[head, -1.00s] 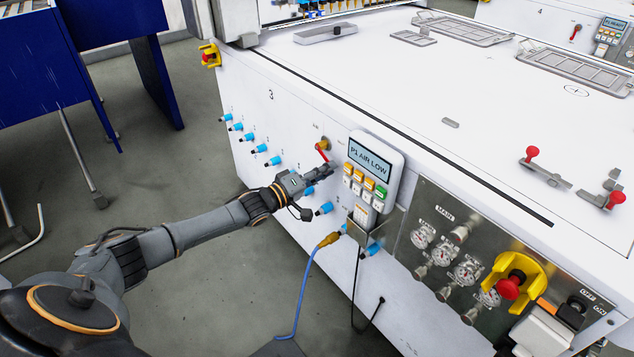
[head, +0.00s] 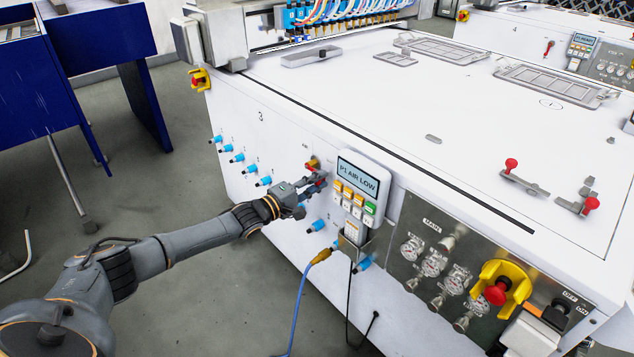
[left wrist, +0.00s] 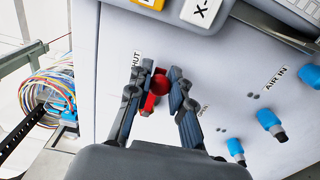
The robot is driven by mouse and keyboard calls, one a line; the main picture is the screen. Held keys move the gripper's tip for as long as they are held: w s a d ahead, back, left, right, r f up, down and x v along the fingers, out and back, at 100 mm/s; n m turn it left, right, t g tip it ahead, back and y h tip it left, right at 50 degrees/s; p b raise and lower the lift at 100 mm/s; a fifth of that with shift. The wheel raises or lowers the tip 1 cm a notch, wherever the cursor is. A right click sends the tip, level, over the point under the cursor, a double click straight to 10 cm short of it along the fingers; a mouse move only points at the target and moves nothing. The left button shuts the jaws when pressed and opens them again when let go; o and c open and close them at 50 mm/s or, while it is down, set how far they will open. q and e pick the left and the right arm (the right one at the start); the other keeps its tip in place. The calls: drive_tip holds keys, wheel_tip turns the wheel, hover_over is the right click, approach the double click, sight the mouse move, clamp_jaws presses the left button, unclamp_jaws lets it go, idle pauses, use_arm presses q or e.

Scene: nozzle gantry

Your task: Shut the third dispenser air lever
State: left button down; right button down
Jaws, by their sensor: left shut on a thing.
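The third dispenser's air lever is a red handle (left wrist: 159,84) on a small brass-yellow valve (head: 312,162) on the white front panel. In the left wrist view red shows between the two dark fingers, with a lower red part beside the left finger. My left gripper (head: 319,181) is at the panel, just left of the keypad box, and is shut on the lever; its fingers hide much of the handle. A partly cut-off label ending in "HUT" (left wrist: 137,58) lies beside the left finger. Another label (left wrist: 203,108), partly covered, lies right of the right finger. My right gripper is not in view.
The keypad box (head: 363,187) reads "P1 AIR LOW" and stands out close to my gripper. Blue air fittings (head: 264,181) line the panel. A blue cable (head: 301,300) hangs below. Gauges (head: 432,263) and a red stop button (head: 496,291) are to the right. Open floor lies left.

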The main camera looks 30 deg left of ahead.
use_arm(q)
drive_tip(key=shift+r, duration=0.15)
drive_tip(key=c, duration=1.2)
unclamp_jaws()
drive_tip(key=v, duration=1.2)
